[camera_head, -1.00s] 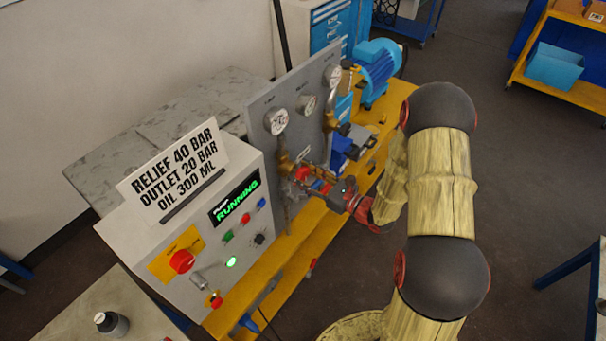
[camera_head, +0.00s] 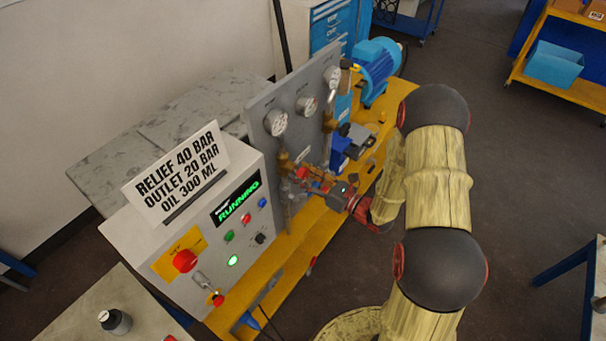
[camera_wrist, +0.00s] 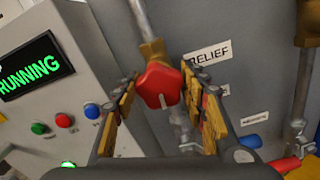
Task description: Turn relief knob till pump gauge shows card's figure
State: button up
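The red relief knob (camera_wrist: 158,85) sits below a brass fitting, next to the RELIEF label (camera_wrist: 208,53) in the wrist view. My gripper (camera_wrist: 162,92) is open, with one finger on each side of the knob; I cannot tell whether either finger touches it. In the head view my gripper (camera_head: 314,182) is at the panel's lower pipework and hides part of it. The card (camera_head: 177,172) reads RELIEF 40 BAR, OUTLET 20 BAR, OIL 300 ML. Three gauges, left (camera_head: 275,122), middle (camera_head: 306,106) and right (camera_head: 332,77), are on the panel; their needles are too small to read.
The control box (camera_head: 210,250) left of the panel has a lit RUNNING display (camera_head: 237,201), buttons and a red emergency knob (camera_head: 185,261). A blue motor (camera_head: 377,66) stands behind.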

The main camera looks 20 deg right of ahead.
jog(key=o, duration=0.4)
jog(key=v, duration=1.2)
dwell(0.5)
